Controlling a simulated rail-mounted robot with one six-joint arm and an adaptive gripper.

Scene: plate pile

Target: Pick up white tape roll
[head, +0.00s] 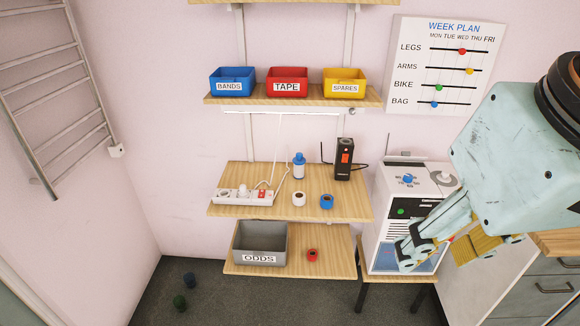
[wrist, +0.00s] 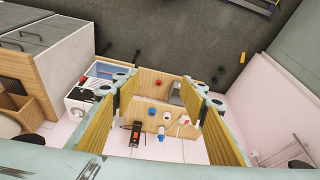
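The white tape roll (head: 299,199) sits on the middle wooden shelf (head: 240,178), just left of the blue tape roll (head: 326,202). In the wrist view the white roll (wrist: 167,115) shows small and distant between the fingers. My gripper (head: 438,250) hangs at the right of the head view, in front of the white cabinet and well right of the roll. Its yellow-padded fingers are wide apart in the wrist view (wrist: 165,92), with nothing between them. The gripper is open and empty.
A white power strip (head: 242,197), a blue-and-white bottle (head: 299,166) and a black device (head: 344,158) share the shelf. Below are a grey ODDS bin (head: 260,243) and red tape roll (head: 312,255). Labelled bins (head: 287,82) stand above. A white cabinet (head: 385,225) is right.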

